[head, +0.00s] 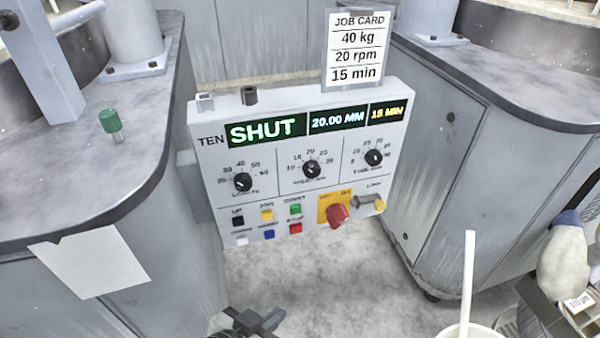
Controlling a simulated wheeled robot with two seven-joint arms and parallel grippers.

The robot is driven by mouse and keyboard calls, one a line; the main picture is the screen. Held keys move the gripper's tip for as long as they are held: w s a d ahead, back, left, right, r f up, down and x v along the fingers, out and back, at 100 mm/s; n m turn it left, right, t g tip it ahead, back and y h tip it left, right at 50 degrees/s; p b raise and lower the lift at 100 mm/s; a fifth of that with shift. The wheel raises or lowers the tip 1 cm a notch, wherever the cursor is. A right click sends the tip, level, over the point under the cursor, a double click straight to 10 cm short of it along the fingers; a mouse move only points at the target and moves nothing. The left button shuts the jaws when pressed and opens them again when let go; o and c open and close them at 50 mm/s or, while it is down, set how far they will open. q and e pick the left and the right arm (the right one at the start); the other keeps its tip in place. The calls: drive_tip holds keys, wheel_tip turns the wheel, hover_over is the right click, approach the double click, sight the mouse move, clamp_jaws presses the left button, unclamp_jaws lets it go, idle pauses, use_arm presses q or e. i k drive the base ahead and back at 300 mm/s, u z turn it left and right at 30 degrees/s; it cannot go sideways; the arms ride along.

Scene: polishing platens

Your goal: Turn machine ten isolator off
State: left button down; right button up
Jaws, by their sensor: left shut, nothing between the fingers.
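The machine ten control panel (204,187) is a light grey box marked TEN, in the middle of the head view. Its display (267,131) reads SHUT, with 20.00 MM and 15 MIN beside it. The isolator is a red knob (337,215) on a yellow plate (328,199) at the panel's lower right. Its plate lettering is too small to read surely, so I cannot tell its position. My left gripper (262,319) is shut and empty at the bottom edge, below the panel and left of the isolator, apart from both. My right gripper is not in view.
Three black dials (311,169) and several coloured buttons (295,209) sit near the isolator. A grey key-like part (366,201) is just right of it. A job card (355,50) stands above. Machine cabinets flank the panel. A white container with a stick (468,280) stands lower right.

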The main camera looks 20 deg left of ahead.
sight(336, 212)
drive_tip(key=k, duration=1.3)
drive_tip(key=u, duration=0.25)
drive_tip(key=i, duration=0.85)
drive_tip(key=u, duration=0.8)
drive_tip(key=i, duration=0.5)
drive_tip(key=z, duration=0.05)
